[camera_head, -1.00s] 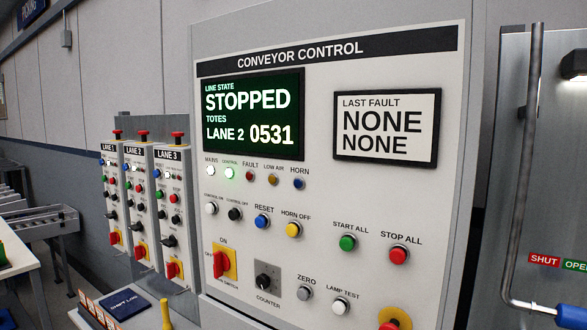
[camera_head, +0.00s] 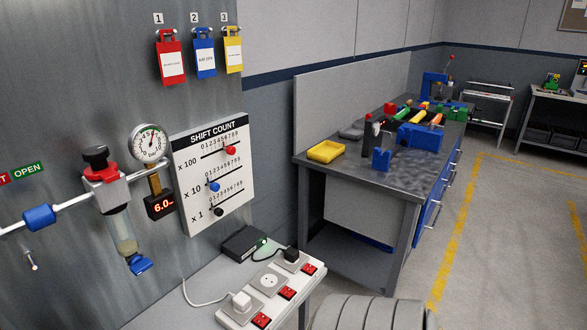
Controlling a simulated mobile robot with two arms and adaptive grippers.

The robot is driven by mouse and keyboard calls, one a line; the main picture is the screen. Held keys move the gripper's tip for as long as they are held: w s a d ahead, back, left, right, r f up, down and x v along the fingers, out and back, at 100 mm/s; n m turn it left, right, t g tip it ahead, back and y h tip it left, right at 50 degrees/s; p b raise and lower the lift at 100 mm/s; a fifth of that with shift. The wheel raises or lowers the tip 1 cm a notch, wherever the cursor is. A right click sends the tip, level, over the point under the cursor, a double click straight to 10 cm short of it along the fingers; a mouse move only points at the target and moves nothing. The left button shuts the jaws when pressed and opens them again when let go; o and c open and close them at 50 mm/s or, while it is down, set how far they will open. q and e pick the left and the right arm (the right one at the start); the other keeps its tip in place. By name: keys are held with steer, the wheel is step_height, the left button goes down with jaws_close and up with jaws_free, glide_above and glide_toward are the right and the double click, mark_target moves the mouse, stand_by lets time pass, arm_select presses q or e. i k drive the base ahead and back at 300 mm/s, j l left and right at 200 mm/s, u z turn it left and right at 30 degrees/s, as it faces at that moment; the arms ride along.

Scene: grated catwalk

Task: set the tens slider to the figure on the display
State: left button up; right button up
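A white board headed SHIFT COUNT (camera_head: 212,134) hangs on the metal wall, left of centre. It has three horizontal slots with digit scales. The x 10 row's blue slider knob (camera_head: 214,187) stands near the left, low end of its scale; its exact figure is too small to read. The x 100 row's red knob (camera_head: 230,150) stands right of its scale's middle. The x 1 row's black knob (camera_head: 218,212) is towards the left. The conveyor display is not in this view. Neither of my grippers shows.
Left of the board are a pressure gauge (camera_head: 150,143), a small red 6.0 readout (camera_head: 160,205) and a pipe with a filter (camera_head: 122,232). Below stand a power strip (camera_head: 268,284) and a black box (camera_head: 243,243). A workbench (camera_head: 398,180) stands to the right, with open floor beyond.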

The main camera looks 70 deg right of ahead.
mark_target(214, 186)
steer(key=z, duration=1.7)
